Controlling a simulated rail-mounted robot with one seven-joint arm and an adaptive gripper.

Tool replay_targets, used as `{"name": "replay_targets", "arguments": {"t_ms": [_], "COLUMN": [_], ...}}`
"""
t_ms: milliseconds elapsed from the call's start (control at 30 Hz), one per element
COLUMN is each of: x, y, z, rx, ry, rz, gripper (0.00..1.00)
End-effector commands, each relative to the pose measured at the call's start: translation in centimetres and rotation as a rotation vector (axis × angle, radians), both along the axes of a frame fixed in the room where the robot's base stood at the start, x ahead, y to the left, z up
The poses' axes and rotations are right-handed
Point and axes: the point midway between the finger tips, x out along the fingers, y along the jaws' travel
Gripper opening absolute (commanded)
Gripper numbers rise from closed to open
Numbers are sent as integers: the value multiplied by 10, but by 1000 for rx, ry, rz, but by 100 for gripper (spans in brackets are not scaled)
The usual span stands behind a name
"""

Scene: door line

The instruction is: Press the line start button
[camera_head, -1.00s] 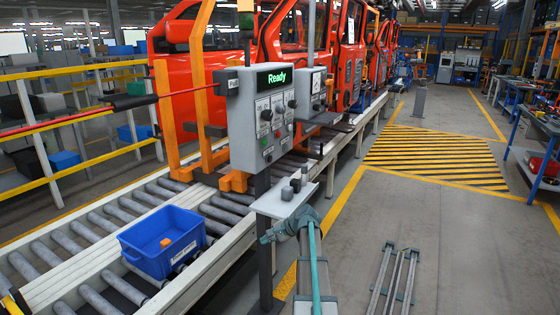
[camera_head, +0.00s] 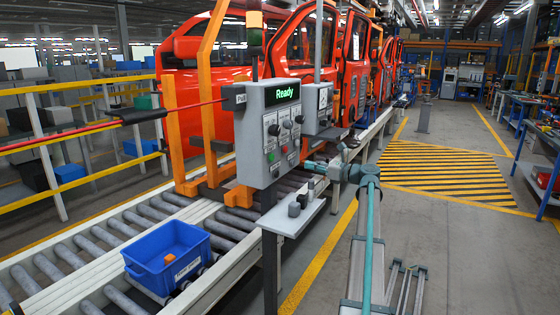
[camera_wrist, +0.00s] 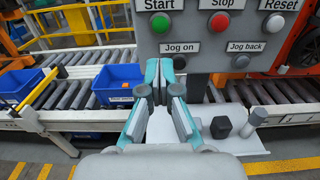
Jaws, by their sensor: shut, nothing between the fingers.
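The grey control panel (camera_head: 266,140) stands beside the conveyor, and its screen reads "Ready". In the wrist view, the green start button (camera_wrist: 160,22) sits under the "Start" label at the top left of the panel (camera_wrist: 203,43). In the head view my gripper (camera_head: 314,167) is right of the panel, above the small shelf; any gap to the panel is hard to judge.
A small shelf (camera_head: 283,222) with dark and grey blocks juts out below the panel. A blue bin (camera_head: 158,276) stands on the roller conveyor (camera_head: 65,262). Red car bodies (camera_head: 200,110) are behind the panel. The floor (camera_head: 450,240) to the right is mostly open.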

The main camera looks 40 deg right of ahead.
Motion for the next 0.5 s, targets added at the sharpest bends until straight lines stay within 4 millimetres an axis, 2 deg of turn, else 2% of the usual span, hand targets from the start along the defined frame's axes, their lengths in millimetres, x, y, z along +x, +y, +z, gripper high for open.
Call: {"name": "replay_targets", "arguments": {"t_ms": [333,500], "x": [1,12], "y": [0,4], "z": [0,1], "rx": [-1,-1], "ry": [2,2], "rz": [-1,0], "gripper": [0,0]}}
